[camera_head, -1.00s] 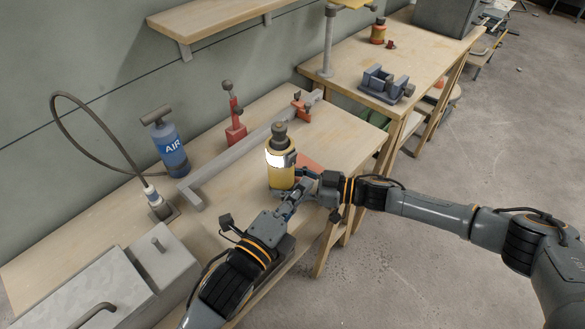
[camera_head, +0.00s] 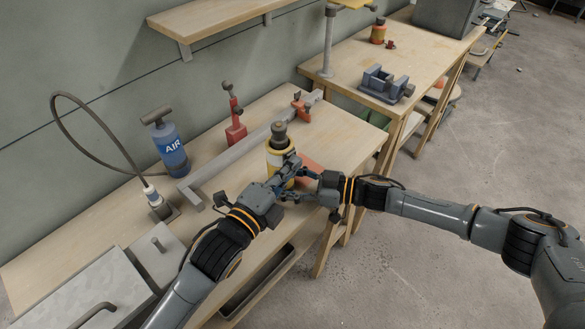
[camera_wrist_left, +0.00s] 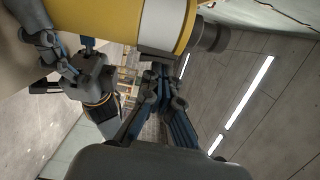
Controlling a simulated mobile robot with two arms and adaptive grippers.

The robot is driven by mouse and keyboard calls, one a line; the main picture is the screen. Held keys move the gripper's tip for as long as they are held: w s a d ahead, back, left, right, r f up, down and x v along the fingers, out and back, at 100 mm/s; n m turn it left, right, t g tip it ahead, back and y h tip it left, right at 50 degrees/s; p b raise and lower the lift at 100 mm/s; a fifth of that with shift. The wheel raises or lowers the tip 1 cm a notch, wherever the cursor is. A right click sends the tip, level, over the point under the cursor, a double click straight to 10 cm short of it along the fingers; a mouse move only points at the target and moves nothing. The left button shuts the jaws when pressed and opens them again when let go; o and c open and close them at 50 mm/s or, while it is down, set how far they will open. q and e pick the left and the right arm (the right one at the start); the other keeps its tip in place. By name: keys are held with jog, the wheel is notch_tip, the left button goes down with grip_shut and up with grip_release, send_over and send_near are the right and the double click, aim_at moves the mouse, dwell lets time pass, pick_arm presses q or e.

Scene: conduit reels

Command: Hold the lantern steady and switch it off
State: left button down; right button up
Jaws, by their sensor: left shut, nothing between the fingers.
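The lantern (camera_head: 278,146) is a yellow cylinder with a dark grey top, upright on the near workbench. In the left wrist view the lantern (camera_wrist_left: 110,18) fills the upper left, and its pale band looks grey. My left gripper (camera_head: 292,162) is shut and empty, in front of the lantern's upper body and hiding part of it. Its closed fingers (camera_wrist_left: 160,75) show beside the band; contact is unclear. My right gripper (camera_head: 300,180) reaches in from the right, low on the lantern, its fingers around the body; they are partly hidden.
A grey rail (camera_head: 232,160) lies behind the lantern. A red clamp stand (camera_head: 235,125) and a blue AIR pump (camera_head: 170,150) stand farther back. A red-orange flat piece (camera_head: 312,166) lies right of the lantern.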

jog(key=shift+f, duration=0.1)
pick_arm(q)
jog(key=s+a, duration=0.3)
jog(key=s, duration=0.8)
jog(key=shift+a+r, duration=0.15)
jog(key=shift+r, duration=0.25)
pick_arm(e)
jog(key=shift+s, duration=0.1)
jog(key=o, duration=0.9)
jog(key=shift+o, duration=0.2)
jog(key=shift+d, duration=0.1)
